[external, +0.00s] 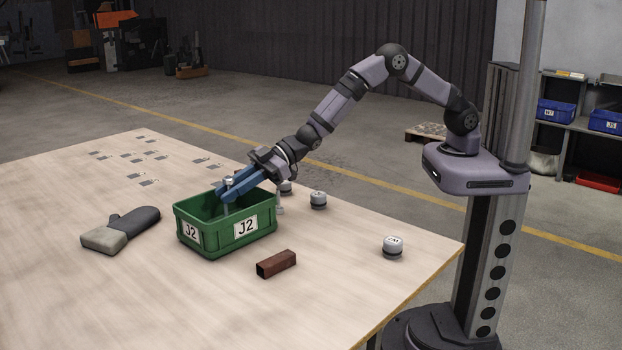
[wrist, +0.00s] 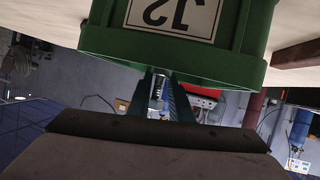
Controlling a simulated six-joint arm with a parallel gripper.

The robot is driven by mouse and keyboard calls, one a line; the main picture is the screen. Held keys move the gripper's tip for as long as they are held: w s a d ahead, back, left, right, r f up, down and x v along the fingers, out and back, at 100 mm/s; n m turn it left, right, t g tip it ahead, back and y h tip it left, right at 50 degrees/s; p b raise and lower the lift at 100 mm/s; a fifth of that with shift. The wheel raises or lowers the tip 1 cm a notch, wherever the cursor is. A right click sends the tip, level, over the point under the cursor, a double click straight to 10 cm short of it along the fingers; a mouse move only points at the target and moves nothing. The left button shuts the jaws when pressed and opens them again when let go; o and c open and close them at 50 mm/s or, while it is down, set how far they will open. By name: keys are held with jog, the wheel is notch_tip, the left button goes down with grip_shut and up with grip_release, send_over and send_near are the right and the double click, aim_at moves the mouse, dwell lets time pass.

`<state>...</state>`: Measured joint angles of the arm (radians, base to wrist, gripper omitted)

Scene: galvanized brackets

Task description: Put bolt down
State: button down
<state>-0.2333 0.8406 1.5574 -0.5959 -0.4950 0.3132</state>
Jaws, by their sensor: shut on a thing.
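My gripper (external: 225,191) reaches down from the upper right with its blue fingers over the open green bin (external: 247,246) labelled J2. It is shut on the bolt (external: 229,182), a small pale metal piece that shows at the fingertips. Most of the bolt is hidden by the fingers. In the wrist view, the gripper's dark fingers (wrist: 162,92) point towards the green bin (wrist: 105,45), and a small silvery part shows between them. I cannot tell whether the bolt touches anything inside the bin, because the bin's near walls hide its floor.
Several small flat pieces (external: 149,182) lie at the back left. The table's front left is clear.

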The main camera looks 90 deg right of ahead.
jog(key=c, duration=1.6)
grip_release()
jog(key=shift+r, duration=0.15)
jog(key=shift+r+p, duration=0.5)
jog(key=shift+r, duration=0.1)
jog(key=b+v, duration=0.1)
jog(key=v, duration=1.1)
